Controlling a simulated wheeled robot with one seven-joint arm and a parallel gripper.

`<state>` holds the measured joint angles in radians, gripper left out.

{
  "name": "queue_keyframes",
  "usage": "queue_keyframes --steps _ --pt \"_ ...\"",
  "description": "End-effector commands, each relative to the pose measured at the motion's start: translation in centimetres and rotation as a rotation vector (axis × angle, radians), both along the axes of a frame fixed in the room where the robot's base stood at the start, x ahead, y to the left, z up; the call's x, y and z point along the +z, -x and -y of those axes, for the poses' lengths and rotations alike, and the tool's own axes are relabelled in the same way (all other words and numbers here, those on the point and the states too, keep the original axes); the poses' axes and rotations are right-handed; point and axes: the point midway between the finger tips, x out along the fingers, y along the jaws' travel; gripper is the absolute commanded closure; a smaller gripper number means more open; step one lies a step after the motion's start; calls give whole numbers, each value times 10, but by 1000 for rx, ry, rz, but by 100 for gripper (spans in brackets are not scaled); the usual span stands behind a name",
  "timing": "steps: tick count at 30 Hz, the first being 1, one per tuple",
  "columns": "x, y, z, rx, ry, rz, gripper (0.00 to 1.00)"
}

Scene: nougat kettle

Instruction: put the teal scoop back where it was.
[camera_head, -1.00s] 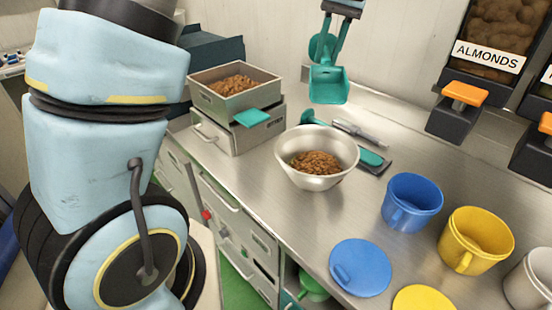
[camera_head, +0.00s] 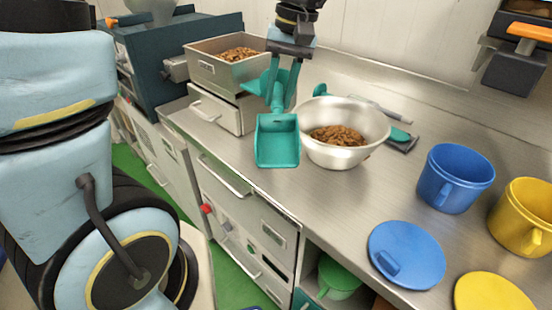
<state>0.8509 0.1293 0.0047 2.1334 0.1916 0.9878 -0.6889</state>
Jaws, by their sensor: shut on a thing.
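The teal scoop (camera_head: 277,142) hangs below my gripper (camera_head: 279,88), which is shut on it. The bowl holds brown nuts (camera_head: 337,136). An open metal bin (camera_head: 205,68) with brown nuts (camera_head: 240,54) stands on a metal drawer box (camera_head: 213,112) at the back left. The teal piece seen earlier on that box is now largely hidden behind my gripper and the scoop.
A blue mug (camera_head: 453,180) and a yellow mug (camera_head: 523,220) stand at the right. A blue lid (camera_head: 406,255) and a yellow lid (camera_head: 490,293) lie in front of them. A teal-handled tool (camera_head: 400,137) lies behind the bowl. A dispenser (camera_head: 517,62) overhangs the back right.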

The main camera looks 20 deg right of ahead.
Motion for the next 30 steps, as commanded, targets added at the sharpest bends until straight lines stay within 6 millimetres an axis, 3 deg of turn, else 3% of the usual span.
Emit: queue_keyframes --steps 6,10,24,30 --pt "-56 1 -1 0 -7 -5 100" --pt "-82 1 -1 -1 -4 -3 100" --pt "-133 0 0 0 -2 -1 100" --pt "-138 0 0 1 1 1 100"
